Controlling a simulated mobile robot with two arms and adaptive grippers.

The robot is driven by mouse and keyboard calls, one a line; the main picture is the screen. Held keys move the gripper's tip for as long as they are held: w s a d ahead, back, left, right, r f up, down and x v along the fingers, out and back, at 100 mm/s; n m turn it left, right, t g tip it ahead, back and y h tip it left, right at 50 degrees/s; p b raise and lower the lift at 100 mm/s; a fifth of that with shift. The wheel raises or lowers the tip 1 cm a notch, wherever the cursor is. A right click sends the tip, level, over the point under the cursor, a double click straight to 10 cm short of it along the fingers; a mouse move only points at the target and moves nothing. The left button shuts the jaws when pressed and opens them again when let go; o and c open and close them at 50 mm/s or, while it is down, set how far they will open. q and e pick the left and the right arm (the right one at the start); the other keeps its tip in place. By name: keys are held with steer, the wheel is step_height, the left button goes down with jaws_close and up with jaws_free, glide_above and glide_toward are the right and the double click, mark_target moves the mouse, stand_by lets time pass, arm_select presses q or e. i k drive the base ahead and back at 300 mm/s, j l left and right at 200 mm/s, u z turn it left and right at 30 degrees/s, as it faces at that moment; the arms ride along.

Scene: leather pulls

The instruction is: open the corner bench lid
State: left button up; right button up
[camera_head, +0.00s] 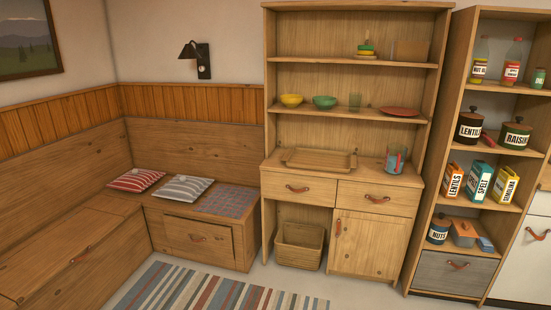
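The wooden corner bench (225,258) runs along the left wall and turns along the back wall. On its left section a plank seat lid (65,225) lies flat and looks shut. A brown leather pull (81,254) sits at the lid's front edge. The back section has a front panel (175,235) with its own leather pull (198,238); this panel sits slightly askew. Neither of my grippers is in view.
A red striped cushion (136,180), a grey striped cushion (181,189) and a checked cloth (228,201) lie on the back section. A striped rug (205,292) covers the floor in front. A hutch (340,195) and pantry shelf (470,205) stand right.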

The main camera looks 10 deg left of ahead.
mark_target(23, 274)
steer(key=i+j+u, duration=0.2)
steer(key=i+u, duration=0.25)
steer(key=i, duration=0.3)
steer(key=i+l+u, duration=0.1)
steer(key=i+u, duration=0.4)
steer(key=i, duration=0.25)
